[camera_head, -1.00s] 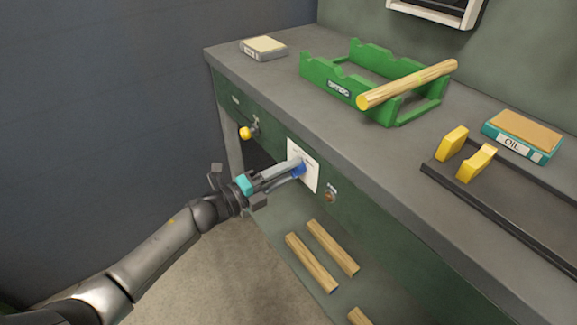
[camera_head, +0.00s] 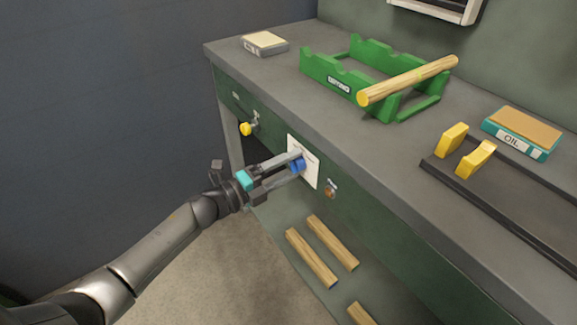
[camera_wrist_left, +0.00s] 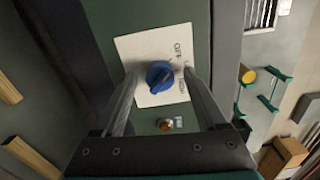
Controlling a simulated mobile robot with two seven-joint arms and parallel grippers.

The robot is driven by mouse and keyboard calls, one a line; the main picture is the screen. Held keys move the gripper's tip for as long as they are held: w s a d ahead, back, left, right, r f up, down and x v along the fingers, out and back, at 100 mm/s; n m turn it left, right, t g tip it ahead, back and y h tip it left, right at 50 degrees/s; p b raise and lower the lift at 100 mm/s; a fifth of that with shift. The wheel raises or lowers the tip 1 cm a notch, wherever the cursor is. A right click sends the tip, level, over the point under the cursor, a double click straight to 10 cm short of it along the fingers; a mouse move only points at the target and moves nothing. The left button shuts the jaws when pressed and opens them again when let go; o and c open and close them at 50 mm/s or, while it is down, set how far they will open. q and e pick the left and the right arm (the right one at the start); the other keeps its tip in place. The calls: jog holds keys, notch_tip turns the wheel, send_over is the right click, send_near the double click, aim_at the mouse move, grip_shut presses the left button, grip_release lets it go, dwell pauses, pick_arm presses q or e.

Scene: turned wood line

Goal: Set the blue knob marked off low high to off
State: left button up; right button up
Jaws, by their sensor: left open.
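The blue knob (camera_head: 297,167) sits on a white label plate (camera_head: 311,172) on the green front of the bench. In the left wrist view the knob (camera_wrist_left: 160,77) shows a raised diagonal grip bar. "OFF" reads at the upper right of the label (camera_wrist_left: 140,46) and "HIGH" lower right; the middle word is partly hidden by a finger. Which mark the knob points to is hard to tell. My left gripper (camera_head: 291,167) is open, its fingers on either side of the knob with gaps visible in the wrist view. My right gripper is not in view.
A yellow knob (camera_head: 246,129) is left of the plate and a small orange-brown button (camera_head: 330,192) right of it. Above, the bench top holds a green mitre box (camera_head: 333,84) with a wooden rod (camera_head: 410,82). Wooden bars (camera_head: 311,258) lie on the lower shelf.

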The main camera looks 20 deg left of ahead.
pick_arm(q)
jog(key=p+v, duration=0.3)
jog(key=v, duration=1.2)
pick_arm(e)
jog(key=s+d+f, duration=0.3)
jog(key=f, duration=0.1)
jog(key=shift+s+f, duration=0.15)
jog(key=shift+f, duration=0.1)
pick_arm(q)
jog(key=shift+a, duration=0.15)
